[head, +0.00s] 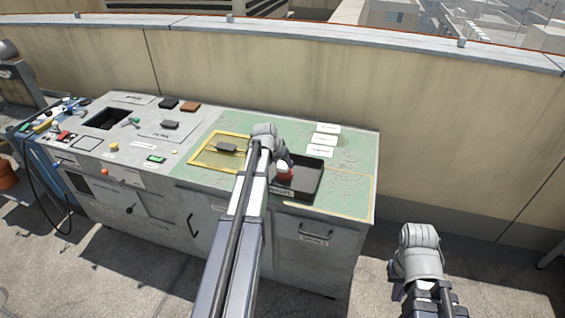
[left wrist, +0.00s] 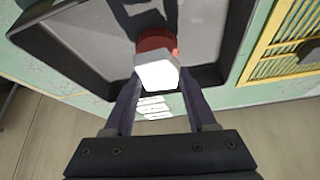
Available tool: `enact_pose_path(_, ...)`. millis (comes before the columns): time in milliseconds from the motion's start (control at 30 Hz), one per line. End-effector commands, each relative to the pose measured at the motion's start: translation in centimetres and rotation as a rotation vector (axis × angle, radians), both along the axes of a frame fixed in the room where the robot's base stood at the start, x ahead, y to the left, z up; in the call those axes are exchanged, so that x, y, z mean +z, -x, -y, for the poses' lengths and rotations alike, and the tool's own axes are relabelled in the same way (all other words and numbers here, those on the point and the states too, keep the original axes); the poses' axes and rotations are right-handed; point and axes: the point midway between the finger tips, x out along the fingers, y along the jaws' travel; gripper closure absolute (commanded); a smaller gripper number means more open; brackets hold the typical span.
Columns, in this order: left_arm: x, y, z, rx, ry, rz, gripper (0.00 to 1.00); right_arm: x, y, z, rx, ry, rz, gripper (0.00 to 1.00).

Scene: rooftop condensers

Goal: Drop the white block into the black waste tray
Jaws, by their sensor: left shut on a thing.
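The black waste tray (head: 309,180) sits on the green right part of the worktop. Its dark rim (left wrist: 75,65) and grey floor fill the upper part of the left wrist view. My left gripper (head: 285,160) is over the tray, shut on the white block (left wrist: 157,74). The block shows as a small white patch (head: 283,164) in the head view. A red piece (left wrist: 157,42) shows right beside the block within the tray's outline; I cannot tell whether they touch. My right gripper (head: 418,238) hangs away from the bench at the right; its fingers are not clear.
A yellow-framed panel (head: 222,150) with a dark block lies left of the tray. White label cards (head: 324,140) lie behind it. Black and brown blocks, a dark opening (head: 108,119) and controls occupy the left worktop. A parapet wall (head: 300,75) stands behind.

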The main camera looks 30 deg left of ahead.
Motion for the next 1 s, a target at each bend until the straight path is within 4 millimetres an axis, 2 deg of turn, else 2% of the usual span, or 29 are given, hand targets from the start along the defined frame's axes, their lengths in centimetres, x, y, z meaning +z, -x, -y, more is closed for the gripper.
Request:
enact_pose_path(267,-0.13,0.01,0.0,0.0,0.0,0.0,0.93,-0.13,0.0,0.0,0.0,0.0,0.0,1.0)
enact_pose_path(300,-0.13,0.01,0.0,0.0,0.0,0.0,0.38,-0.13,0.0,0.0,0.0,0.0,0.0,1.0)
enact_pose_path(567,-0.13,0.01,0.0,0.0,0.0,0.0,0.09,-0.13,0.0,0.0,0.0,0.0,0.0,1.0)
enact_pose_path(1000,0.52,0.31,0.02,0.0,0.0,0.0,0.08,0.52,0.0,0.0,0.0,0.0,0.0,1.0)
